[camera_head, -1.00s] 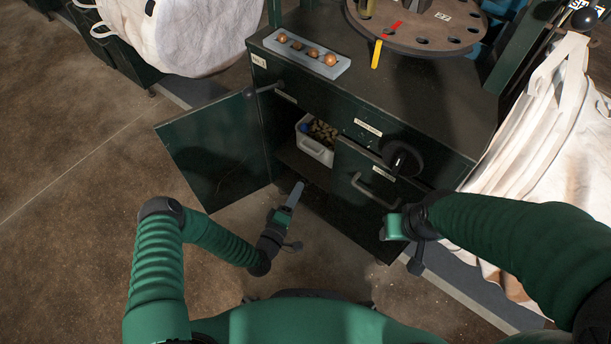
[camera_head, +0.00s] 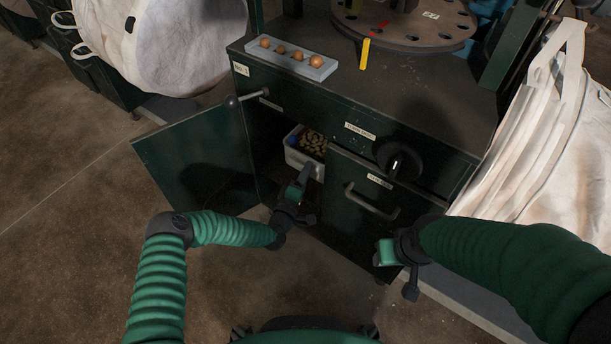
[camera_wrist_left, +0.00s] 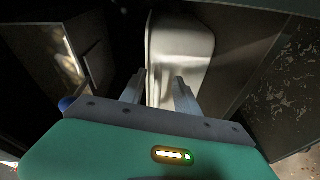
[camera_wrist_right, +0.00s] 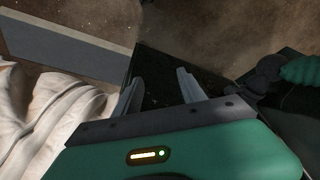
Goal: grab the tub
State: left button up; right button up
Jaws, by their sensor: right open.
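The tub (camera_head: 294,158) is a white open container with several small brownish pieces and something blue in it. It sits inside the open cabinet, and its lower front is partly hidden by my left gripper in the head view. My left gripper (camera_head: 305,177) is at the cabinet opening, just in front of the tub. In the left wrist view its two fingers (camera_wrist_left: 158,90) are apart, with the tub's pale wall (camera_wrist_left: 180,55) beyond and between them; contact cannot be told. My right gripper (camera_head: 386,250) is in front of the closed drawer side, and in the right wrist view its fingers (camera_wrist_right: 160,88) are apart and empty.
The cabinet door (camera_head: 200,160) stands open at the left. A drawer handle (camera_head: 370,202) and a black knob (camera_head: 398,160) stick out at the right. A grey tray (camera_head: 290,58) with round brown items lies on top. White bulk bags (camera_head: 545,150) flank the cabinet.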

pick_arm(q)
jog(key=shift+c, duration=0.2)
grip_shut()
jog(key=shift+s+f, duration=0.1)
jog(key=shift+f, duration=0.05)
dwell(1.1)
